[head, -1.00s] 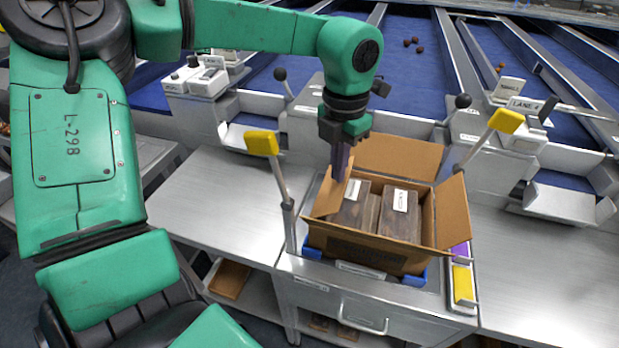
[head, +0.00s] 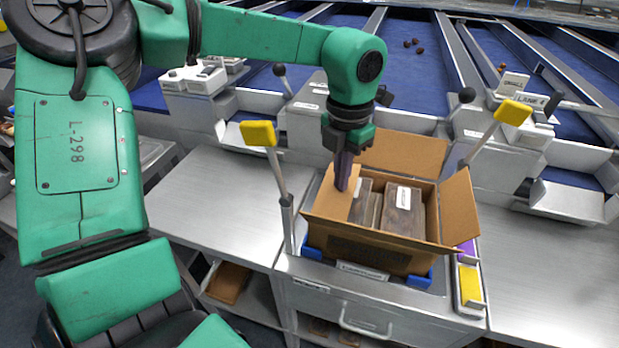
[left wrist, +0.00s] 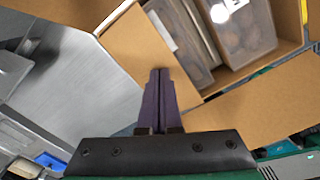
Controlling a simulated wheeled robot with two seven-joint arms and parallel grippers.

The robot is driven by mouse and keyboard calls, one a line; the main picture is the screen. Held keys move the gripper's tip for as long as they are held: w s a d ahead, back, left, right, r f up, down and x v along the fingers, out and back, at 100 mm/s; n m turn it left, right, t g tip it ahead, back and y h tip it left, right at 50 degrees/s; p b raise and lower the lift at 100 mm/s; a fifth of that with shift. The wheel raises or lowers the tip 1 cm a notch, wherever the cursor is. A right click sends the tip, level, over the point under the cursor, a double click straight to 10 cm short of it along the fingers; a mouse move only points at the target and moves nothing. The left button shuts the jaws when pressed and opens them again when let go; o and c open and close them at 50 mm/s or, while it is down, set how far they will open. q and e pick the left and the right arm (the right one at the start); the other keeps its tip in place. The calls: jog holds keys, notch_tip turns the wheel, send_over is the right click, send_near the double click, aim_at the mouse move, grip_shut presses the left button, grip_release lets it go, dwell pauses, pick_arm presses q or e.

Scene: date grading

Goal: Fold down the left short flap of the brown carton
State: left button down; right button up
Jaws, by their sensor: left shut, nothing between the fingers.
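The brown carton (head: 345,250) stands on the steel bench with dark boxes inside. Its left short flap (head: 326,205) leans inward over the left end of the opening and partly covers the boxes there. The flap also shows in the left wrist view (left wrist: 128,45). My left gripper (head: 342,186) is shut and empty, pointing down with its tips at the flap's upper side. In the left wrist view, its dark fingers (left wrist: 160,75) are together over the flap; I cannot tell how firmly they touch. My right gripper is not in view.
The carton's right short flap (head: 459,205) and far long flap (head: 405,155) stand up and outward. Yellow-ended posts rise at the left (head: 258,133) and right (head: 513,112). The bench left of the carton (head: 215,200) is clear.

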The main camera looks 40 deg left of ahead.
pick_arm(q)
jog(key=shift+f, duration=0.5)
jog(key=shift+r, duration=0.1)
notch_tip(320, 180, up, 11)
jog(key=p, duration=0.7)
